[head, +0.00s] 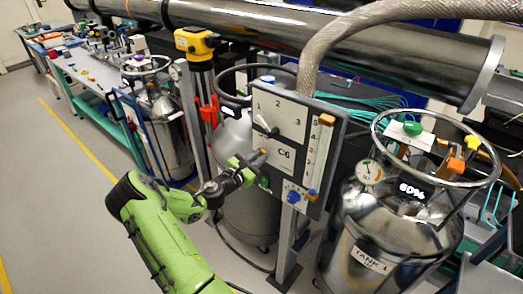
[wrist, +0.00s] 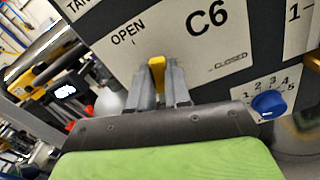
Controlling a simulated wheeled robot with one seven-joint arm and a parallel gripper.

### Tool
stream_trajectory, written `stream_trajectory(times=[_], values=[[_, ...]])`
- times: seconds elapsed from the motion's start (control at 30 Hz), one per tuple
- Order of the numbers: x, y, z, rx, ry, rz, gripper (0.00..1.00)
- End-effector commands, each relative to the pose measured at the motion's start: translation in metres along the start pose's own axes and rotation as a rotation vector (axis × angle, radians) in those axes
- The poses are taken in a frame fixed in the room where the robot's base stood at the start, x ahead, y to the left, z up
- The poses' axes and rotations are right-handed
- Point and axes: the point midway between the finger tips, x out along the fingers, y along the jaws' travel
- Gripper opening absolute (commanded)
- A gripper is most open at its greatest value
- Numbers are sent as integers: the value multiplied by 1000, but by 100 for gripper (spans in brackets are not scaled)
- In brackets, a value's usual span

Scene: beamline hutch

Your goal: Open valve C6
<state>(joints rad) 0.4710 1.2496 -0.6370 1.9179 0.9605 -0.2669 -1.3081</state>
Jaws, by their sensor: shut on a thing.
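The valve panel (head: 289,112) is an upright white board in a dark frame, with a C6 label (head: 283,155). In the wrist view the C6 label (wrist: 207,17) stands above a CLOSED mark (wrist: 229,61), with an OPEN mark (wrist: 128,32) to the left. The yellow valve handle (wrist: 157,72) is between my fingers; it also shows in the head view (head: 262,152). My gripper (wrist: 160,88) is shut on this handle at the panel's lower left (head: 254,163). The handle's pivot and lower part are hidden by the fingers.
A blue knob (wrist: 268,104) with a numbered scale is close to the right of my gripper. A pointer dial (head: 266,127) is above, and a slider scale (head: 322,150) is at right. A steel tank (head: 375,235) stands right; a yellow device on a post (head: 197,42) stands behind.

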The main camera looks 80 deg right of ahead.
Motion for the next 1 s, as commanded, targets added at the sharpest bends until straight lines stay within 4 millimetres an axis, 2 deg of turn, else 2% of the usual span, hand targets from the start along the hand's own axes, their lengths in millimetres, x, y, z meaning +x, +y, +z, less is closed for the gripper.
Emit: stream_trajectory(times=[0.4,1.0], values=[[0,7,1,-230,2,-1,0],[0,8,-2,-277,2,0,0]])
